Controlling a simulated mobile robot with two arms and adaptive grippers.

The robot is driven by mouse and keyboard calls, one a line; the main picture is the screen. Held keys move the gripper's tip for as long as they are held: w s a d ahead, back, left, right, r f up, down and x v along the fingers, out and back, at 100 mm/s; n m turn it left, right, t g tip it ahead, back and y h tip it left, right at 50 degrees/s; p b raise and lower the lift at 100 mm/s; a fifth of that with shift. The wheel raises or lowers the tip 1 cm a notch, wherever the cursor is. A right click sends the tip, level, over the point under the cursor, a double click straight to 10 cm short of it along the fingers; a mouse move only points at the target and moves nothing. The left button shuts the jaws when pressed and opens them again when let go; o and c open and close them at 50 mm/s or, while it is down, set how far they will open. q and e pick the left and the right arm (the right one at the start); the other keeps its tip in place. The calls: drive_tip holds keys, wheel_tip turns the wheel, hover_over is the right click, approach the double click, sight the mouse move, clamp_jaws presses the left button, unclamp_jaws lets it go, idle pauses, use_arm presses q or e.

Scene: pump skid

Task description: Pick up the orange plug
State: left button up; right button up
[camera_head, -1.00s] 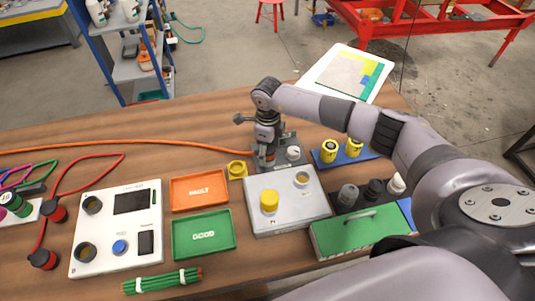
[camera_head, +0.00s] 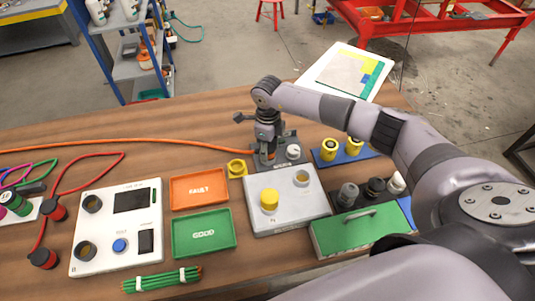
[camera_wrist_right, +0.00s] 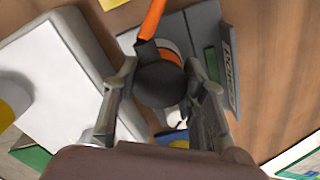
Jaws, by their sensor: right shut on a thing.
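The orange plug, a dark round body with an orange ring (camera_wrist_right: 160,85), is between the fingers of my right gripper in the right wrist view. An orange cable (camera_head: 120,142) runs from it to the left across the bench. My right gripper (camera_head: 267,152) points down over a dark grey dock (camera_head: 287,139) at the back of the bench and is shut on the plug. The plug is still at the dock; whether it is seated or slightly raised is hidden by the fingers. My left gripper is out of view.
A grey box (camera_head: 315,204) with a yellow cap stands just in front of the dock. A yellow ring (camera_head: 237,169) lies beside it. Orange FAULT (camera_head: 199,190) and green GOOD (camera_head: 204,232) trays lie left. A blue strip (camera_head: 345,160) with yellow parts is to the right.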

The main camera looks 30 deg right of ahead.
drive_tip(key=shift+r, duration=0.1)
drive_tip(key=shift+w+r, duration=0.1)
drive_tip(key=shift+r, duration=0.45)
wheel_tip(320, 180, up, 19)
drive_tip(key=b, duration=0.4)
drive_tip(key=shift+f, duration=0.15)
